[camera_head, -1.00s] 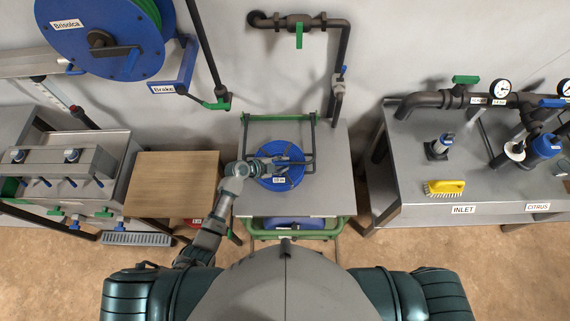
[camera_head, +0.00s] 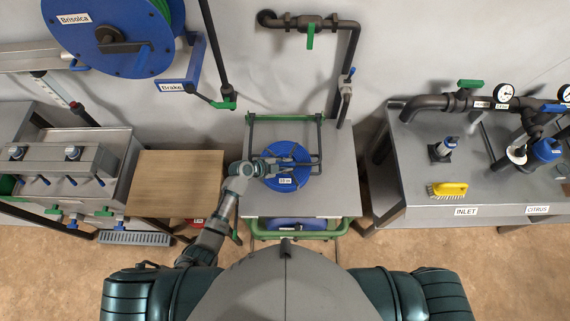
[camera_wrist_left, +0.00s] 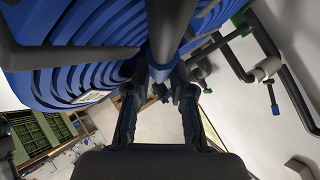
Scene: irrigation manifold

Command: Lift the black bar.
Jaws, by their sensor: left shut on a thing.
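A black bar (camera_head: 302,160) crosses above the round blue disc (camera_head: 286,184) on the grey table in the middle of the head view. My left gripper (camera_head: 272,167) reaches in from the left and is shut on the bar over the disc. In the left wrist view the two fingers (camera_wrist_left: 161,90) close around the dark bar (camera_wrist_left: 170,22), with the ribbed blue disc (camera_wrist_left: 80,60) to the left. How high the bar stands above the disc is hard to tell. My right gripper is not in view.
The grey table (camera_head: 338,185) has a green frame (camera_head: 335,238) below. A wooden-topped table (camera_head: 170,180) stands left. A bench with a yellow brush (camera_head: 447,189) and pipes stands right. A green-handled pipe (camera_head: 310,40) is on the wall behind.

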